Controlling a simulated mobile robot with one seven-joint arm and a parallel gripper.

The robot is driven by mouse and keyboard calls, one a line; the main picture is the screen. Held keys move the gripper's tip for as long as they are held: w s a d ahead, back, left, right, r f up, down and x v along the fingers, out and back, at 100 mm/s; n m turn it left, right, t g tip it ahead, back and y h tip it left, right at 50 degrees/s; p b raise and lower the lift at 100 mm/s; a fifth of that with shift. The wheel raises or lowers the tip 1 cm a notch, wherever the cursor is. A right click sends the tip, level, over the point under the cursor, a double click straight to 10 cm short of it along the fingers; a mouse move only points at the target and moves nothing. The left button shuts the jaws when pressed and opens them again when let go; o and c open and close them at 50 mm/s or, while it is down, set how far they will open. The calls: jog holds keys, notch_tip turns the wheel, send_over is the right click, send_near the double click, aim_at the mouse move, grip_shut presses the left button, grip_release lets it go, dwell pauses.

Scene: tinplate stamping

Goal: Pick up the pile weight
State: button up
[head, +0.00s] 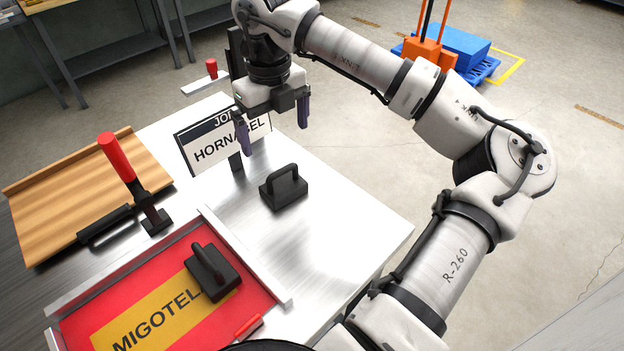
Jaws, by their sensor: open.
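Two black weights with arched handles are in the head view, and I cannot tell from looks alone which is the pile weight. One weight (211,271) lies on the red and yellow MIGOTEL sheet (120,315) in the metal-edged tray at the lower left. The other weight (284,190) stands on the bare metal table top (330,235), apart from the tray. My gripper (273,128) is open and empty, its two purple fingers pointing down. It hangs above the table in front of the HORNABEL sign, higher in the picture than the bare-table weight. It touches neither weight.
The HORNABEL sign (222,143) stands on a post behind the bare-table weight. A red-handled lever tool (121,160) rises beside a wooden board (70,200) at left. A small red-handled item (248,327) lies at the tray's front edge. The table's right side is clear.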

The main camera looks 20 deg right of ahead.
aim_at(282, 169)
notch_tip(282, 169, down, 8)
jog(key=shift+d+f+p, duration=0.1)
jog(key=shift+f+p, duration=0.1)
jog(key=shift+p, duration=0.45)
jog(key=f+p, duration=0.1)
jog(key=f, duration=0.1)
jog(key=s+f, duration=0.1)
jog(key=f, duration=0.1)
jog(key=shift+p, duration=0.35)
jog(key=shift+f, duration=0.65)
jog(key=shift+w+r, duration=0.1)
jog(key=c, duration=1.8)
